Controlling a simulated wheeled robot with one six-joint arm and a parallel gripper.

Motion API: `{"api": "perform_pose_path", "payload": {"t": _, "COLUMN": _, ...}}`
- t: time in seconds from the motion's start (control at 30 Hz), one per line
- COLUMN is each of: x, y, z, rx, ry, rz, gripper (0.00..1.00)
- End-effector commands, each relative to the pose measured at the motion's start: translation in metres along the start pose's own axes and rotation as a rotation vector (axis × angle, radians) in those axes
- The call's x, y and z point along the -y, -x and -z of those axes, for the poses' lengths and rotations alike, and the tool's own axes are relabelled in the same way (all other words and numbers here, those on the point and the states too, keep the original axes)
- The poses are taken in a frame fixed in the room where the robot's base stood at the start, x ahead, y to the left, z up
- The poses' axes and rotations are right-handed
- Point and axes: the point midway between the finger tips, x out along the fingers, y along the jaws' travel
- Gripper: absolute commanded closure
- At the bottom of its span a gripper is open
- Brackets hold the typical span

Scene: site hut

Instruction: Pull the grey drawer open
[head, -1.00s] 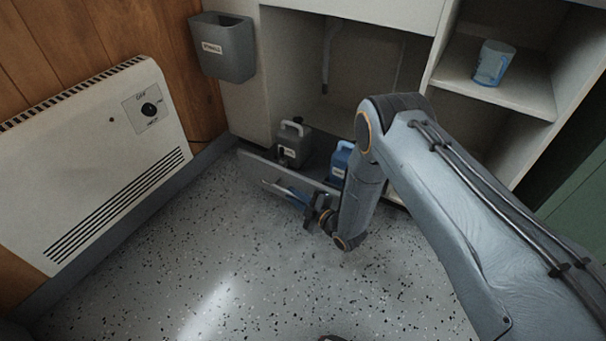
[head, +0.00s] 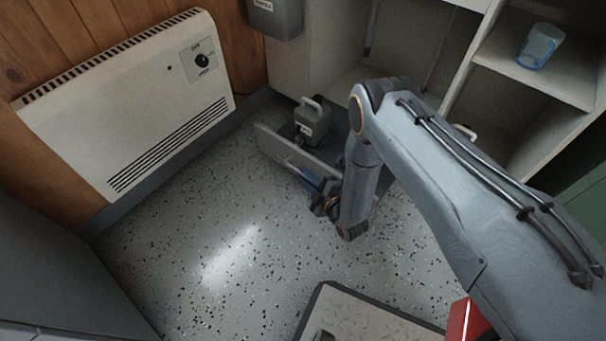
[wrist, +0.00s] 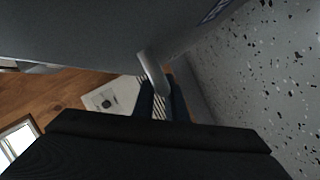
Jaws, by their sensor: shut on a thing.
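The grey drawer (head: 268,143) is low in the pale cabinet, and its front stands out from the cabinet, so it is partly open. A dark grey canister (head: 313,122) with a pale handle stands inside it. My gripper (head: 325,195) is at the drawer front, shut on the drawer handle (head: 287,164). In the wrist view the handle (wrist: 151,72) is a pale bar running between my fingers (wrist: 157,100), with the grey drawer front (wrist: 80,35) above. My arm hides the right part of the drawer.
A white wall heater (head: 130,100) is at the left. A grey bin (head: 275,18) hangs on the cabinet side. A blue-and-clear cup (head: 540,46) stands on a shelf (head: 530,75) at the right. The speckled floor (head: 215,215) before the drawer is clear.

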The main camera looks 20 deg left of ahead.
Motion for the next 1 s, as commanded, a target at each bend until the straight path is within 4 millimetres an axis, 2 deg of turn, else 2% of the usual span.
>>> {"api": "perform_pose_path", "payload": {"t": 0.17, "x": 0.0, "y": 0.0, "z": 0.0, "rx": 0.0, "ry": 0.0, "rz": 0.0, "gripper": 1.0}}
{"api": "perform_pose_path", "payload": {"t": 0.2, "x": 0.0, "y": 0.0, "z": 0.001, "rx": -0.001, "ry": 0.0, "rz": 0.0, "gripper": 0.85}}
{"api": "perform_pose_path", "payload": {"t": 0.3, "x": 0.001, "y": 0.0, "z": 0.001, "rx": -0.001, "ry": 0.0, "rz": 0.001, "gripper": 0.7}}
{"api": "perform_pose_path", "payload": {"t": 0.67, "x": 0.0, "y": 0.004, "z": 0.001, "rx": 0.0, "ry": 0.0, "rz": 0.002, "gripper": 0.7}}
{"api": "perform_pose_path", "payload": {"t": 1.0, "x": 0.0, "y": 0.056, "z": 0.001, "rx": 0.002, "ry": -0.001, "rz": 0.002, "gripper": 0.7}}
